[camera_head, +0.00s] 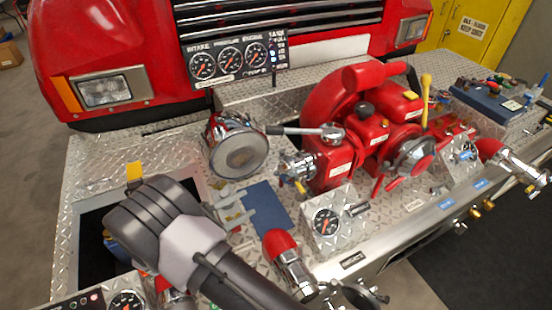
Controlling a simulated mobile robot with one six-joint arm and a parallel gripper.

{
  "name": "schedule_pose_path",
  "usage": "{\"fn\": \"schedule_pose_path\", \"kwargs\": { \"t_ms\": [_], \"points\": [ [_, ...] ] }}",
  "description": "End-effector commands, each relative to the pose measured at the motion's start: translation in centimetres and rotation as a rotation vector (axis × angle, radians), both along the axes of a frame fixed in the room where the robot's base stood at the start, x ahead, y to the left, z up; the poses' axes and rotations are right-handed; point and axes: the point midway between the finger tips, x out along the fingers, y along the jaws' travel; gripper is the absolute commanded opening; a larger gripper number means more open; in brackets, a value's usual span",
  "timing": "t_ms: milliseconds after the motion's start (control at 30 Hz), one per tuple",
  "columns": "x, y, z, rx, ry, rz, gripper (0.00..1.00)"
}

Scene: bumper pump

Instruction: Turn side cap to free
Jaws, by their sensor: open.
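A large round chrome cap (239,150) faces forward on the left side of the pump. I cannot tell which of these is the side cap. My dark arm reaches in from the bottom. My gripper (246,204) appears as light grey prongs right of my dark wrist. It is open, below and in front of the large chrome cap and apart from it. My wrist hides part of the deck.
A gauge box (326,222) and a red-topped chrome fitting (289,262) stand to the right of my gripper. A blue plate (268,208) lies close by. A lever (298,131) extends over the deck near the large chrome cap. Bare tread plate (130,150) shows at left.

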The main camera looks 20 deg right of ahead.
Motion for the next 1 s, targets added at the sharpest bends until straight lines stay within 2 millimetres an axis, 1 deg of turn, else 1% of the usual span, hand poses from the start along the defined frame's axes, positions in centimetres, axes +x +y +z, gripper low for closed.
{"fn": "schedule_pose_path", "kwargs": {
  "t_ms": [33,67,167,267,500,633,700,800,1000],
  "points": [
    [0.1,0.8,-0.8,-0.033,-0.001,0.038,0.41],
    [0.2,1.1,-1.2,-0.047,-0.005,0.053,0.41],
    [0.7,0.8,-1.6,-0.064,-0.009,0.073,0.41],
    [1.7,-1.3,-1.7,-0.064,-0.007,0.069,0.41],
    [5.0,-7.9,-1.8,-0.063,-0.008,0.066,0.41],
    [6.5,-11.0,-1.8,-0.062,-0.007,0.067,0.41],
    [7.1,-12.2,-1.7,-0.061,-0.007,0.068,0.41],
    [7.7,-13.4,-1.6,-0.062,-0.007,0.068,0.41],
    [8.2,-14.2,-1.6,-0.061,-0.007,0.070,0.41]
  ]
}}
